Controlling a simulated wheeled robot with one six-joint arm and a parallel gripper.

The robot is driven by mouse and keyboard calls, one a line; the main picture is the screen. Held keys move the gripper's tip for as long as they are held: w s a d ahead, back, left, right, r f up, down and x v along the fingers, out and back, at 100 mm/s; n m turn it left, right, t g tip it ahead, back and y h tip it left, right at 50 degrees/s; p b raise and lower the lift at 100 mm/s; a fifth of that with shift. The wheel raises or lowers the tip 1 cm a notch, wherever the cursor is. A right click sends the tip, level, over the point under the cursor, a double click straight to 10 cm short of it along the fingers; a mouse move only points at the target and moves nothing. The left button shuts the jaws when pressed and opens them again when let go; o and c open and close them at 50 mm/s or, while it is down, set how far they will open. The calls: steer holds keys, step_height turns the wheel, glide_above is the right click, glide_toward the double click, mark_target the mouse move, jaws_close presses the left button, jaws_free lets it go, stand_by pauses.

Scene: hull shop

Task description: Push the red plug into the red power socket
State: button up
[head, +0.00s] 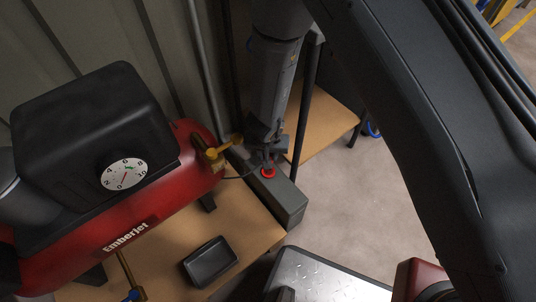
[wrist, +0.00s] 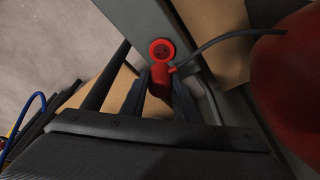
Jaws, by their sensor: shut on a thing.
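My gripper (wrist: 160,85) is shut on the red plug (wrist: 160,82), which shows between the two dark fingers in the wrist view. A dark cable runs from the plug to the upper right. The round red socket (wrist: 161,51) sits just beyond the plug on a grey box, and its face shows uncovered. In the head view my gripper (head: 267,158) points down over the red socket (head: 268,173) on top of the box (head: 287,196). The plug is mostly hidden there by the gripper.
A red compressor (head: 150,205) with a black housing and gauge (head: 125,174) stands left of the box on a wooden bench (head: 158,270). A yellow valve (head: 217,150) lies close to my gripper. A black tray (head: 210,262) sits in front. Open floor (head: 365,205) lies right.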

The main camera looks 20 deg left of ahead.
steer(key=shift+f, duration=0.15)
step_height(320, 180, down, 6)
steer(key=b, duration=0.9)
steer(key=shift+r, duration=0.25)
steer(key=shift+s+p, duration=0.15)
steer(key=shift+p, duration=0.15)
stand_by(0.5)
steer(key=shift+p, duration=0.8)
stand_by(1.2)
steer(key=shift+f+b, duration=0.45)
steer(key=shift+f, duration=0.1)
stand_by(0.5)
steer(key=o, duration=1.1)
steer(key=shift+p+v, duration=2.3)
steer(key=shift+v, duration=1.65)
